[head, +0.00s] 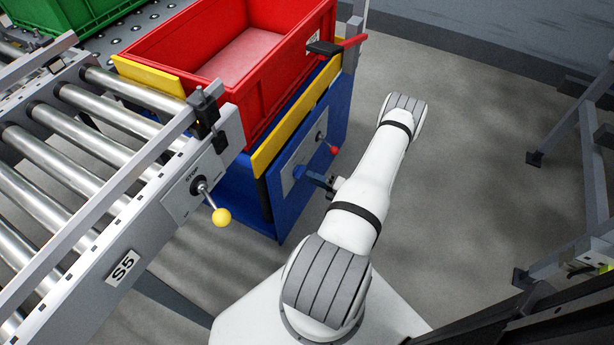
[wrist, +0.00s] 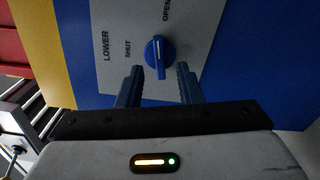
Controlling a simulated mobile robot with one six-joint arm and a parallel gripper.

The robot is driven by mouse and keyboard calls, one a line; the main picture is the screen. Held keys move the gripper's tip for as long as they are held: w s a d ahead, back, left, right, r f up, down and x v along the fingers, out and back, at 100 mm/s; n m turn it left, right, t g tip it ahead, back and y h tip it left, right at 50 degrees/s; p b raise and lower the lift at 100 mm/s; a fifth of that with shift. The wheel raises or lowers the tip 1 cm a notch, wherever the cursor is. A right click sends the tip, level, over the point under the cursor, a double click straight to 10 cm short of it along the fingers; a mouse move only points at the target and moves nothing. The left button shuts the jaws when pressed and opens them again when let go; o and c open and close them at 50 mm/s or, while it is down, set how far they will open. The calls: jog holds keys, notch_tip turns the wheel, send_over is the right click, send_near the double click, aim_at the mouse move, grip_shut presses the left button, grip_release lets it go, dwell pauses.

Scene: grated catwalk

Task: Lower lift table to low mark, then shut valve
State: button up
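The lift table (head: 342,108) is blue with a yellow top edge and stands at the conveyor's end. A grey panel on its side bears the valve, a blue knob (wrist: 158,50) with a white line pointing up toward the word OPEN; SHUT is printed to its left, and LOWER further left. My gripper (head: 318,180) is at this panel. In the wrist view my gripper (wrist: 160,68) is open, its two fingers spread below and to either side of the knob, with no clear contact. I cannot make out a low mark.
A red crate (head: 190,45) sits on the lift table. A red-ball lever (head: 334,150) is on the panel above my gripper. The roller conveyor (head: 120,265) has a yellow-ball lever (head: 221,217) by STOP. Grey floor to the right is clear up to a metal frame (head: 570,140).

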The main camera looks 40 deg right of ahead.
aim_at(299, 172)
jog(key=shift+x, duration=1.5)
jog(key=shift+c, duration=0.3)
grip_shut()
